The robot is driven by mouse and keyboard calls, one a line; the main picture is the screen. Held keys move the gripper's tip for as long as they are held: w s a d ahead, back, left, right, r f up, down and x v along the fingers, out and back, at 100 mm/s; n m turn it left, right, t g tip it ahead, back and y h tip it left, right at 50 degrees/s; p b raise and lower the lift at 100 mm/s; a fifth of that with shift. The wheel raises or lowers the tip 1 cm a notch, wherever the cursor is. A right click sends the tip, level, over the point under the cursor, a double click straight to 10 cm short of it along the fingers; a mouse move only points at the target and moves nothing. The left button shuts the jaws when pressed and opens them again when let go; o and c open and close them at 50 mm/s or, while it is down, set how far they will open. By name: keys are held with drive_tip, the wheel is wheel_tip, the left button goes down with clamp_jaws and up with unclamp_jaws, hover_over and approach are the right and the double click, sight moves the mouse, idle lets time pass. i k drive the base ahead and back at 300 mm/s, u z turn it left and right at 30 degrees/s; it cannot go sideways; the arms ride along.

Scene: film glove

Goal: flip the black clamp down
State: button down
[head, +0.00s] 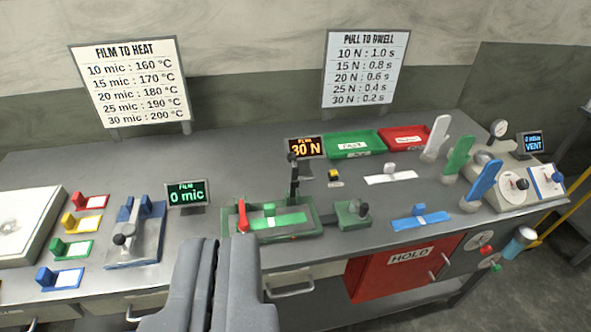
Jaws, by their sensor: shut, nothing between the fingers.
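The black clamp (294,178) stands upright at the back of a green fixture (305,228) on the grey bench, with a dark knob at its top. A red lever (242,214) stands at the left end of the same fixture, and a light green strip (278,220) lies across its middle. My gripper (212,245) is shut and empty in the lower middle of the view. In the picture its fingertips are below and left of the fixture, apart from the clamp. How far above the bench they are, I cannot tell.
A display reading "0 mic" (187,193) and a blue press (135,232) stand left. A display reading "30 N" (305,147) stands behind the clamp. Coloured paddles (458,158) rise at right.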

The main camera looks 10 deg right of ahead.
sight(292, 158)
drive_tip(key=k, duration=0.6)
drive_tip(key=z, duration=0.5)
drive_tip(key=i, duration=2.15)
drive_tip(key=u, duration=0.65)
